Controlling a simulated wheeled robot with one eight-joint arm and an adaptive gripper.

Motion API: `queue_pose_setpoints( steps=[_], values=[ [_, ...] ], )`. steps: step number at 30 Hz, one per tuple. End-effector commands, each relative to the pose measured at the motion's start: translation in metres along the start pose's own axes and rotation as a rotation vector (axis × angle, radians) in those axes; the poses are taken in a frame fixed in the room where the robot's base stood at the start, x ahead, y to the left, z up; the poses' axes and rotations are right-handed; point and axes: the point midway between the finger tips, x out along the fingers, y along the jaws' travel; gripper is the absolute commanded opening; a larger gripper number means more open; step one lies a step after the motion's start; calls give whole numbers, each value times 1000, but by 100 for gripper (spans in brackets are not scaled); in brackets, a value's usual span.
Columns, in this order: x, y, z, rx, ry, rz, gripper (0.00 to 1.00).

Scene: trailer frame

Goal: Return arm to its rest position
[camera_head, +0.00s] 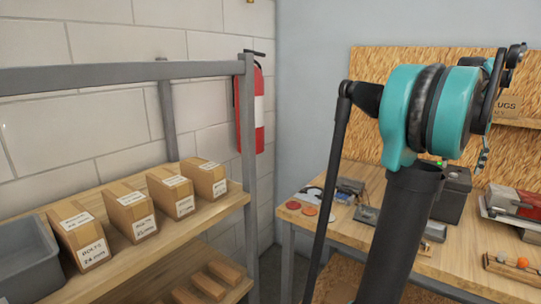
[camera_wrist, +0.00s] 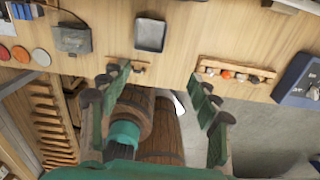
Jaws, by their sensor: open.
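My arm, teal and black, rises in front of the workbench (camera_head: 340,180) on the right of the head view and bends at a teal joint near the top. In the wrist view my gripper (camera_wrist: 160,80) is open, its two green fingers well apart with nothing between them. It points down past the front edge of the wooden bench top (camera_wrist: 215,40). Whether the fingers touch anything cannot be told, but they seem clear. In the head view the gripper is not clearly visible.
Wooden barrels (camera_wrist: 165,140) stand below the bench edge. A wooden rack (camera_wrist: 235,68) with small knobs, a grey tray (camera_wrist: 151,34) and a blue box (camera_wrist: 300,80) lie on the bench. Left, a shelf (camera_head: 190,235) holds cardboard boxes (camera_head: 130,212); a fire extinguisher (camera_head: 259,110) hangs behind.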

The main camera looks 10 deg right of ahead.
Motion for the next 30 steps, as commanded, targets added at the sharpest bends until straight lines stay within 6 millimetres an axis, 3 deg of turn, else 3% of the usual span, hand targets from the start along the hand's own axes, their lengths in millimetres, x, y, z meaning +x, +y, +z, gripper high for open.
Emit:
queue_pose_setpoints(
  steps=[11,17,23,30],
  values=[
    [22,36,-6,-258,-23,-5,62],
    [43,68,-14,-502,-46,-12,62],
    [76,116,-33,-872,-79,-29,62],
    [141,194,-89,-1586,-143,-86,62]
  ],
)
